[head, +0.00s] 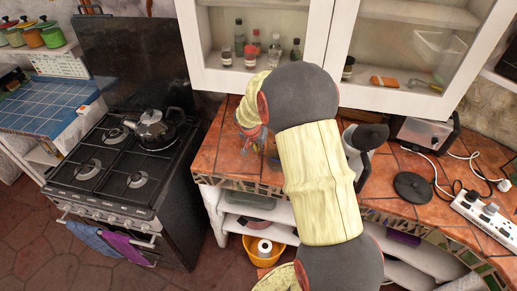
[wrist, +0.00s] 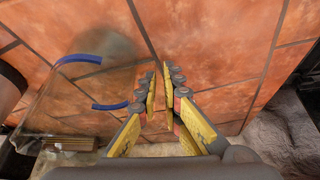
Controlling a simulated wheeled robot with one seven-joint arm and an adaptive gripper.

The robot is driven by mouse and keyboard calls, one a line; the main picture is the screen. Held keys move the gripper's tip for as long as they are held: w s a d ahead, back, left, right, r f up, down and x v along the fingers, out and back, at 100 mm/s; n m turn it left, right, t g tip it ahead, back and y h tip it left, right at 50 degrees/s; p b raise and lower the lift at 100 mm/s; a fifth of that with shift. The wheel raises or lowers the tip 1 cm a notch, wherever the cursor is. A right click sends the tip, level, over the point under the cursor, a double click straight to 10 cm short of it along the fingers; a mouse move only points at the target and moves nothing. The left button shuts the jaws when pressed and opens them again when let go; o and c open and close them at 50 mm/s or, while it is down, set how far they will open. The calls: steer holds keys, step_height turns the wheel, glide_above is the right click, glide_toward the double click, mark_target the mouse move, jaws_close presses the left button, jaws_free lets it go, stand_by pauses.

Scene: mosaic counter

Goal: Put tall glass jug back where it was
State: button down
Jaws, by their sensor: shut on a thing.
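The tall glass jug (wrist: 90,58) is clear, with blue curved parts, and shows at the left of the wrist view over the terracotta tiles. Its outline is faint, and I cannot tell whether its base touches the counter. My gripper (wrist: 160,75) has yellow fingers close together at the jug's right side, shut on it; the exact contact is hard to see because the glass is transparent. In the head view my gripper (head: 253,133) is low over the left part of the tiled counter, and my arm hides much of what lies beside it.
The tiled counter (head: 213,158) has a stove (head: 115,170) with a kettle (head: 156,127) to its left. A glass-fronted cabinet (head: 335,45) hangs above. A grey and black appliance (head: 360,150), a black lid (head: 413,187) and a power strip (head: 487,215) stand right of my arm.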

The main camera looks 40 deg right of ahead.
steer(key=shift+f, duration=0.2)
steer(key=shift+f, duration=0.2)
steer(key=c, duration=2)
jaws_free()
steer(key=shift+o, duration=0.2)
steer(key=s+a+r+n+p, duration=0.1)
steer(key=s+a+r, duration=0.3)
steer(key=r, duration=0.5)
steer(key=s+a+r+n, duration=0.1)
steer(key=s+a+r, duration=0.1)
steer(key=a+r, duration=0.55)
steer(key=s+a+r+n+t+y, duration=0.1)
steer(key=s+a+r+n, duration=0.3)
steer(key=s+a, duration=0.4)
steer(key=s+a+r+n+t+y, duration=0.2)
steer(key=s+a+r+n, duration=0.3)
steer(key=s, duration=0.8)
steer(key=a+r+y, duration=0.1)
steer(key=a, duration=0.2)
steer(key=shift+s+a+r+n, duration=0.15)
steer(key=shift+a+r+n, duration=0.15)
steer(key=shift+a, duration=0.1)
